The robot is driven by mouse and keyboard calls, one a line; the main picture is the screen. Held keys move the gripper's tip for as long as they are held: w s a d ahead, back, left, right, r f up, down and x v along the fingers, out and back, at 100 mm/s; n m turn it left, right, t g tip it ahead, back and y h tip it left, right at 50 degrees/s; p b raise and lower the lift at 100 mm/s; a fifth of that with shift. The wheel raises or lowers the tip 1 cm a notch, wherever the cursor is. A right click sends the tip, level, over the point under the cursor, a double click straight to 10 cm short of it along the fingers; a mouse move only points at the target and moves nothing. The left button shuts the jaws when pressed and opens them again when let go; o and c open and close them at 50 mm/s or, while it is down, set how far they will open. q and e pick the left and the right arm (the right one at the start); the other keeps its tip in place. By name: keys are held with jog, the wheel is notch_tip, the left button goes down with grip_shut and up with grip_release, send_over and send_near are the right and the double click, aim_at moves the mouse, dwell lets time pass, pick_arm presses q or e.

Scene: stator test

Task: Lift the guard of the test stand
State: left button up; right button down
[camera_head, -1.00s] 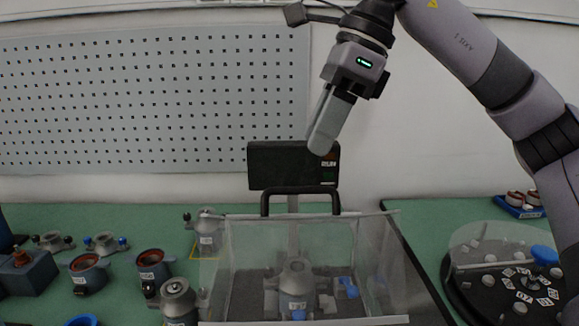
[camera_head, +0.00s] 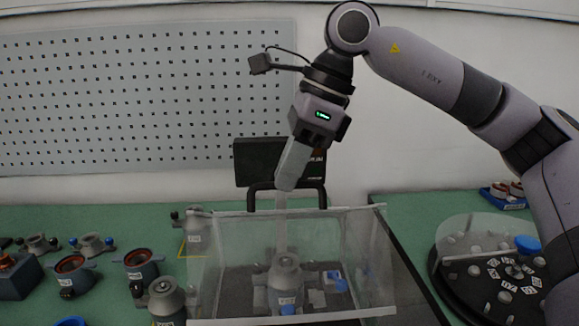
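The test stand's guard (camera_head: 345,240) is a clear box with pale edges, in the lower middle of the head view. It looks lowered over a grey stator (camera_head: 286,272) and blue parts. A black handle bar (camera_head: 322,196) stands at its far top edge. My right gripper (camera_head: 284,186) points down from above, its fingertips in front of or at the handle's left part. The fingers look close together, but I cannot tell whether they are shut or around the bar. My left gripper is out of view.
A black display box (camera_head: 254,160) stands behind the handle. Several grey stators (camera_head: 165,297) stand on the green table at left. A round black turntable (camera_head: 450,290) with a clear cover is at right. A perforated board (camera_head: 140,90) hangs on the wall.

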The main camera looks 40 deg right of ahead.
jog(key=shift+w+d+r+p, duration=0.1)
jog(key=shift+w+r+p, duration=0.1)
jog(key=shift+r+p, duration=0.15)
jog(key=shift+w+d+r+p, duration=0.4)
jog(key=shift+w+d+p, duration=1)
jog(key=shift+w, duration=1.4)
jog(key=shift+w+d+r+p, duration=0.35)
jog(key=shift+w+d+p, duration=0.45)
jog(key=shift+w+d, duration=1.65)
jog(key=shift+w+d+r+p, duration=0.4)
jog(key=shift+w+d+p, duration=0.8)
jog(key=shift+w, duration=1.95)
jog(key=shift+d, duration=0.2)
jog(key=shift+w+d+r, duration=0.1)
jog(key=shift+w, duration=0.05)
